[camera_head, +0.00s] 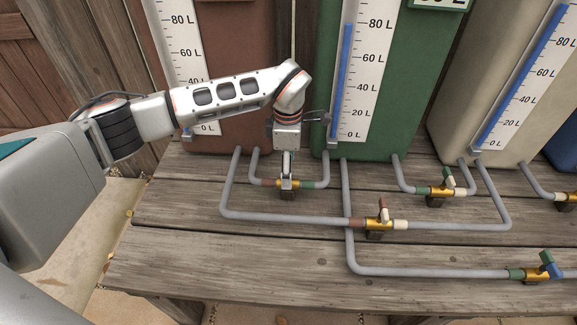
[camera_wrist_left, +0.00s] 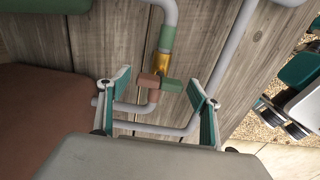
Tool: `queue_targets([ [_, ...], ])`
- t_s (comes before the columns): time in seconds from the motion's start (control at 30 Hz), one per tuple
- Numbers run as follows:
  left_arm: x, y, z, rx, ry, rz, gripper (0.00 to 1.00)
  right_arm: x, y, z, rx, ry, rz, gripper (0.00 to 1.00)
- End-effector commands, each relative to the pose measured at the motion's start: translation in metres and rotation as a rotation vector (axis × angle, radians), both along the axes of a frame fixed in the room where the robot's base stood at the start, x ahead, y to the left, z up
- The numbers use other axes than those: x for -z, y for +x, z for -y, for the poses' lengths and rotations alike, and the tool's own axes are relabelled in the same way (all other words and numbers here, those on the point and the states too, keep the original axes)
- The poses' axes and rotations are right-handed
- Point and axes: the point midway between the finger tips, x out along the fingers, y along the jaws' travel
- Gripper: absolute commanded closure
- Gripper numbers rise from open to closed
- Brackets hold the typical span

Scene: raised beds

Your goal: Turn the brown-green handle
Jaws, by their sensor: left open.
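The brass valve (camera_head: 267,183) between a brown collar and a green collar lies on a grey pipe joining the brown tank and the green tank. In the head view its handle is hidden behind my left gripper (camera_head: 288,174), which points down over it. In the left wrist view the brown-green handle (camera_wrist_left: 149,80) shows its brown half on the left and green half on the right, crosswise to the pipe. My left gripper (camera_wrist_left: 159,80) is open, one finger on each side of the handle, with gaps visible on both sides. My right gripper is not in view.
The brown tank (camera_head: 235,60) and green tank (camera_head: 420,60) stand close behind, with a beige tank (camera_head: 480,60) to the right.

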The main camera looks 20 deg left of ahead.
Motion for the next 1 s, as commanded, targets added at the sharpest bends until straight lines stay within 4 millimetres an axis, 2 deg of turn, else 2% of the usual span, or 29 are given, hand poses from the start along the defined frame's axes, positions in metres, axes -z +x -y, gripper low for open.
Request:
queue_targets([
  [0.1, -0.001, 0.000, 0.000, 0.000, -0.001, 0.001, 0.36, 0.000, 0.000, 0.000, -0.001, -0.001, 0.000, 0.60],
  [0.23, -0.001, 0.000, 0.000, 0.000, -0.001, 0.000, 0.70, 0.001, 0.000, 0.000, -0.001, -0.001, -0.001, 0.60],
  [0.27, -0.001, 0.000, 0.000, 0.000, -0.001, 0.000, 0.75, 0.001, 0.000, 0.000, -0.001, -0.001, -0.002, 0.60],
  [0.67, -0.004, 0.000, 0.000, -0.048, 0.000, 0.002, 0.75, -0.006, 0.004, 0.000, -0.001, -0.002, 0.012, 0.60],
  [1.0, -0.010, 0.002, 0.000, -0.281, 0.000, 0.010, 0.75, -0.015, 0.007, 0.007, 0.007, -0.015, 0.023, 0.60],
])
